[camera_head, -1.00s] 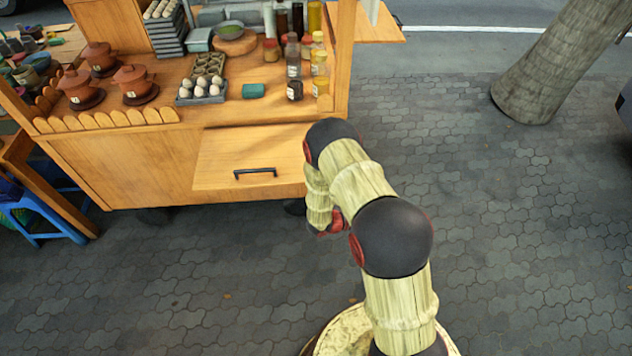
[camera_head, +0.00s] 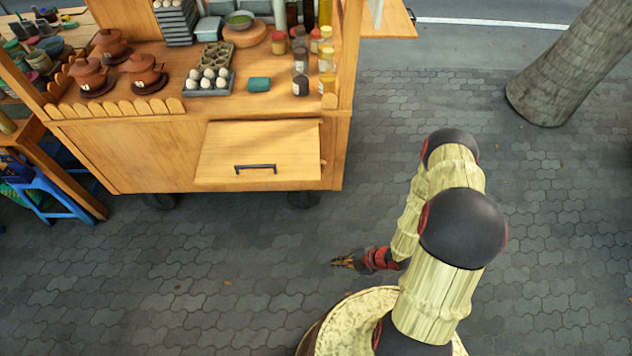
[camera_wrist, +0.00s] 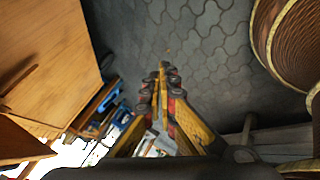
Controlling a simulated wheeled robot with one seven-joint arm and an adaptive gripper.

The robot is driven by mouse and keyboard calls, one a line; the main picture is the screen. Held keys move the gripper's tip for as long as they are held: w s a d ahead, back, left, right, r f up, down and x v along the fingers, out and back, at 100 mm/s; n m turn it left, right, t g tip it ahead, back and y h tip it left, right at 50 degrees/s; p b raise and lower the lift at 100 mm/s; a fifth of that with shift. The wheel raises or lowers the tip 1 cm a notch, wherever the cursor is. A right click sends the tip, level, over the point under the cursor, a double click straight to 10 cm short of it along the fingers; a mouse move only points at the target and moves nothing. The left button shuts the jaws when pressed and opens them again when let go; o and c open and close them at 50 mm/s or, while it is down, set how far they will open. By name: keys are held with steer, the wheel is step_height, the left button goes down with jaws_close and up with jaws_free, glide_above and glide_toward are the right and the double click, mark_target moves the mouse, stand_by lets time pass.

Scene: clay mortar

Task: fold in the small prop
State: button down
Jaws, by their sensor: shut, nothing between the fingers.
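A wooden flap (camera_head: 225,162) with a black handle (camera_head: 255,168) is on the front of the wooden cart and looks tilted outward. I cannot clearly make out the small prop in the head view; the underside of the flap is hidden there. In the wrist view a thin brown stick (camera_wrist: 20,78) lies across a wooden panel (camera_wrist: 60,50) at the left; I cannot tell whether it is the prop. My gripper (camera_head: 338,262) is in front of the cart, below and right of the flap, apart from it. In the wrist view its fingers (camera_wrist: 163,68) are closed together and empty.
The cart top (camera_head: 160,108) holds clay pots (camera_head: 90,75), an egg tray (camera_head: 208,84) and bottles (camera_head: 300,75). A blue stool (camera_head: 60,195) stands at the left, a tree trunk (camera_head: 565,70) at the right. The pavement (camera_head: 190,270) before the cart is clear.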

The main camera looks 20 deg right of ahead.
steer(key=w+r+n+t+y, duration=0.15)
steer(key=w+r+t, duration=0.35)
steer(key=r, duration=0.5)
steer(key=w+r+n+t+y, duration=0.1)
steer(key=w+r+n+t, duration=0.1)
steer(key=w+r+t, duration=0.6)
steer(key=w+a+r+g+b, duration=0.2)
steer(key=w, duration=0.7)
steer(key=shift+w+n+g+b, duration=0.15)
steer(key=shift+n+g+b, duration=0.15)
steer(key=shift+n, duration=0.05)
